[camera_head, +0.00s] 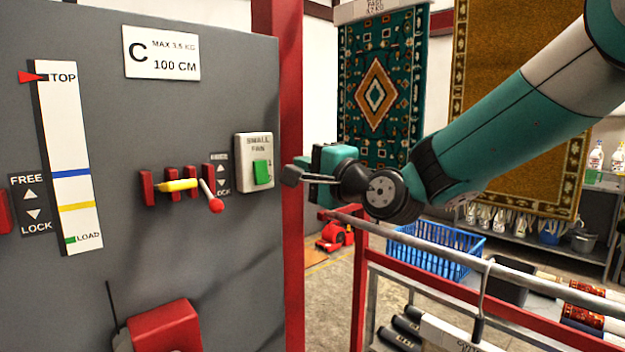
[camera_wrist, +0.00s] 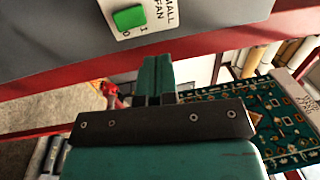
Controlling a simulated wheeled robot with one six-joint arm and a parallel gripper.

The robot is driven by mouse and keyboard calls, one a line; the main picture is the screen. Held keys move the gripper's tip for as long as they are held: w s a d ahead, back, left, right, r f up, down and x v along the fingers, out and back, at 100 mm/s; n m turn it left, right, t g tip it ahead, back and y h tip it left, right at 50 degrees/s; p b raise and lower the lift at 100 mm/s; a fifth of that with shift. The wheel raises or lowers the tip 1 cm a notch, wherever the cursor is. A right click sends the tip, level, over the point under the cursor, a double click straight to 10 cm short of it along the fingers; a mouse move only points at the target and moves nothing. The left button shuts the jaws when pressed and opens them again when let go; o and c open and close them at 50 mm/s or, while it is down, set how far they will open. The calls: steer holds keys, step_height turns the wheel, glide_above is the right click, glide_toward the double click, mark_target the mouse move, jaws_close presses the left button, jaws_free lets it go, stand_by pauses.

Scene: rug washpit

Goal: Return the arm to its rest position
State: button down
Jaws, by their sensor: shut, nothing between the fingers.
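My gripper (camera_head: 292,177) is at the end of my teal and black arm, which reaches in from the upper right in the head view. Its fingers are shut and empty, just right of the small fan switch (camera_head: 262,172), in front of the red post (camera_head: 292,100). In the wrist view the shut teal fingers (camera_wrist: 157,75) point toward the grey panel, and the green fan rocker (camera_wrist: 129,17) shows above them. A gap to the panel seems to remain, but I cannot tell how wide it is.
The grey panel (camera_head: 230,80) fills the left, with a yellow lever (camera_head: 177,185), a red-knobbed lever (camera_head: 215,205) and a red box (camera_head: 165,325). A red rail (camera_head: 440,283), blue basket (camera_head: 437,248) and hanging green rug (camera_head: 385,60) lie below and behind my arm.

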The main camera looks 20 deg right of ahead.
steer(key=shift+s+d+r, duration=0.1)
steer(key=shift+s+d, duration=0.05)
steer(key=shift+s, duration=0.3)
steer(key=shift+s+d+r, duration=0.1)
steer(key=shift+s+d, duration=0.05)
steer(key=shift+s, duration=0.25)
